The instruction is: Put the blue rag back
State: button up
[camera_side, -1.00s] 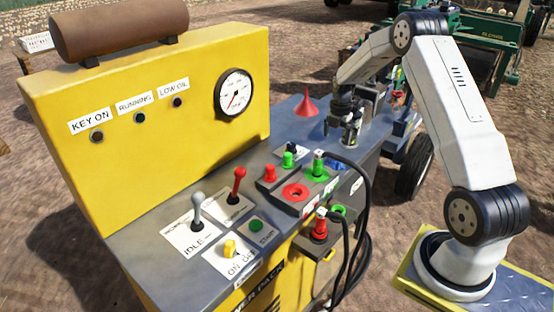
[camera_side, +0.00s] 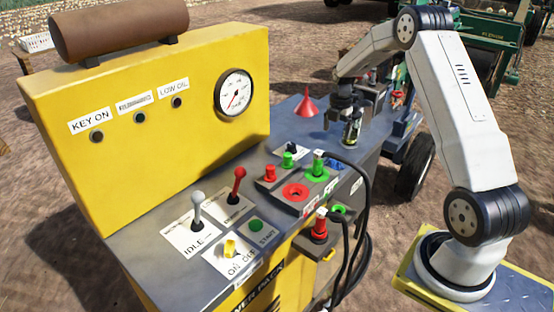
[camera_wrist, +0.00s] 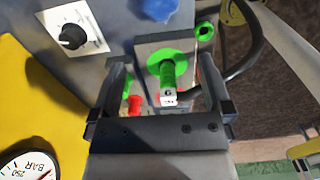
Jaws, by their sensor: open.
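A blue rag (camera_wrist: 158,8) shows at the top edge of the wrist view, partly cut off by the frame. In the side view a small blue patch (camera_side: 334,163) lies by the green coupling, too small to make out well. My gripper (camera_side: 352,138) is above the far right part of the grey panel top. In the wrist view my gripper (camera_wrist: 165,78) is open and empty, its two fingers apart. A green coupling (camera_wrist: 167,75) appears between the fingers in that view; I cannot tell its depth. The rag is beyond the fingers and apart from them.
Red and green couplings (camera_side: 270,173) stand on the panel, with black hoses (camera_side: 363,200) on its right side. A red funnel (camera_side: 307,106) is beside my gripper. Levers (camera_side: 236,185) stand further left. A black knob (camera_wrist: 73,36) is at upper left in the wrist view.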

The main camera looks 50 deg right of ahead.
jog(key=a+r+m, duration=0.1)
jog(key=a, duration=0.2)
jog(key=a+m, duration=0.2)
jog(key=a, duration=0.2)
jog(key=a+r+m, duration=0.1)
jog(key=a, duration=0.2)
jog(key=shift+a+r+m+t, duration=0.3)
jog(key=shift+a+m+t, duration=0.1)
jog(key=s+a+m+t, duration=0.1)
jog(key=s+a+m, duration=0.5)
jog(key=a, duration=0.4)
jog(key=s+a+r+m, duration=0.1)
jog(key=s+a+m, duration=0.6)
jog(key=a, duration=0.4)
jog(key=shift+s+a+t, duration=0.2)
jog(key=shift+s+t, duration=0.2)
jog(key=shift+s, duration=0.35)
